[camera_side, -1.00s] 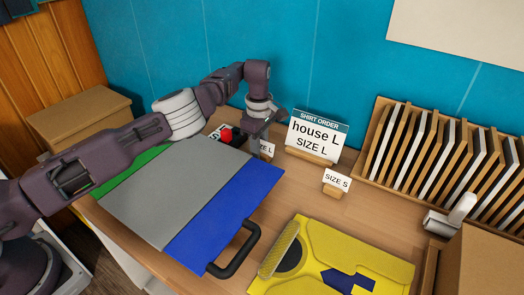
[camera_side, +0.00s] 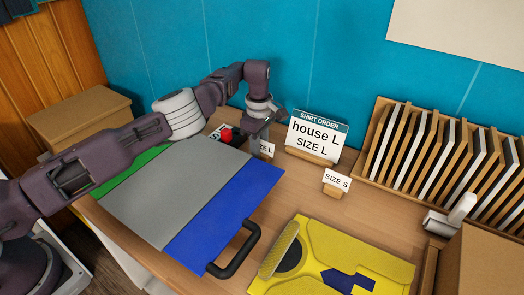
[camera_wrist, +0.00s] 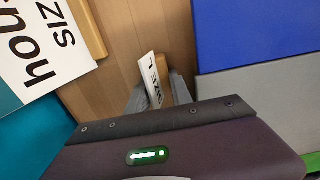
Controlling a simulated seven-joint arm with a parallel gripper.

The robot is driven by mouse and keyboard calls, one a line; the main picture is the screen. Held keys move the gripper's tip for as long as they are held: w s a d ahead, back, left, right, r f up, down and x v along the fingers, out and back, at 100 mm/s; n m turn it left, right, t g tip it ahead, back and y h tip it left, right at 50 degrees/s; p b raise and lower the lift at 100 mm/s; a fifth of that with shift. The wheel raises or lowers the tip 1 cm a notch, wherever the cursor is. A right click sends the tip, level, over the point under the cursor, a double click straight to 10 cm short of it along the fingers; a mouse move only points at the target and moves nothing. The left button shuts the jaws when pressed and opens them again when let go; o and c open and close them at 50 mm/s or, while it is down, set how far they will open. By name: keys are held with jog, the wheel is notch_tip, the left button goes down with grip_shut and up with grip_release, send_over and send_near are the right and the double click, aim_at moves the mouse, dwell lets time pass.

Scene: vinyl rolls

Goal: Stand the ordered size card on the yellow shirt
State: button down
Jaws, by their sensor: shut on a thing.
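The order sign (camera_side: 314,137) reads "SHIRT ORDER house L SIZE L" and stands on a wooden base near the wall. My gripper (camera_side: 257,142) is behind the blue panel and is shut on the SIZE L card (camera_side: 266,148), which is partly hidden by the fingers. The wrist view shows the SIZE L card (camera_wrist: 153,80) upright between the fingertips (camera_wrist: 160,92). The SIZE S card (camera_side: 337,181) stands on its wooden block to the right.
A folding board with green, grey (camera_side: 166,197) and blue (camera_side: 228,212) panels and a black handle (camera_side: 236,252) lies left of the shirt.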

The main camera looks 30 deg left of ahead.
jog(key=shift+r, duration=3.5)
jog(key=s+d+r+m, duration=0.2)
jog(key=s+d, duration=0.5)
jog(key=d, duration=0.4)
jog(key=s+d+r+m, duration=0.1)
jog(key=s+d+m, duration=0.3)
jog(key=s+d, duration=0.4)
jog(key=s+d+r+m, duration=0.2)
jog(key=s+d, duration=0.5)
jog(key=d, duration=0.7)
jog(key=shift+s+d+r+m, duration=0.3)
jog(key=shift+s+d+m, duration=0.1)
jog(key=shift+m, duration=0.1)
jog(key=shift+w+f, duration=0.1)
jog(key=shift+f, duration=3.45)
